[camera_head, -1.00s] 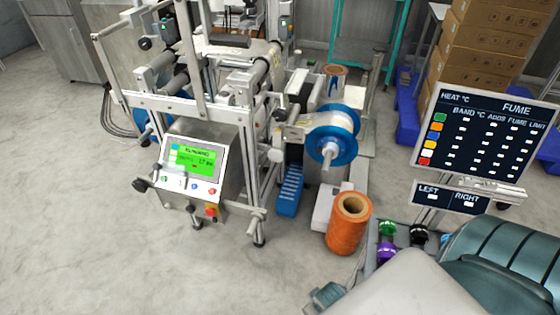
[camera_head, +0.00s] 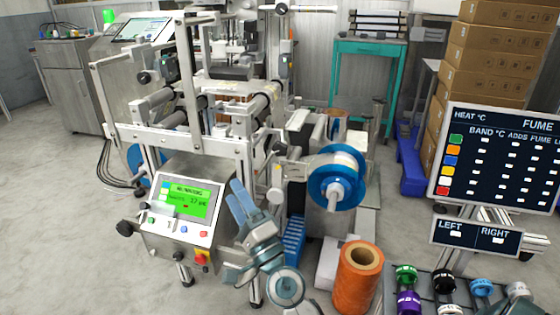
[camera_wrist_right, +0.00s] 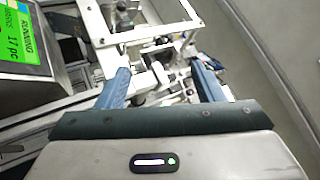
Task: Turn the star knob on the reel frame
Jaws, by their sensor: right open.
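The reel frame (camera_head: 180,138) is a pale metal frame with rollers, left of centre in the head view. Dark knobs sit on it, one high on the left (camera_head: 144,77) and one on a top post (camera_head: 281,8). Another dark knob (camera_head: 125,228) is at the control box's left side. I cannot tell which is the star knob. My right gripper (camera_head: 235,190) is open and empty in front of the frame, beside the control box. In the right wrist view its blue fingers (camera_wrist_right: 160,70) are apart, with frame parts beyond them. My left gripper is not in view.
The control box (camera_head: 182,215) has a green screen and a red button. A blue reel (camera_head: 337,182) sticks out at the frame's right. An orange roll (camera_head: 358,285) stands below it. A dark sign (camera_head: 500,160) is at the right. Open floor lies left.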

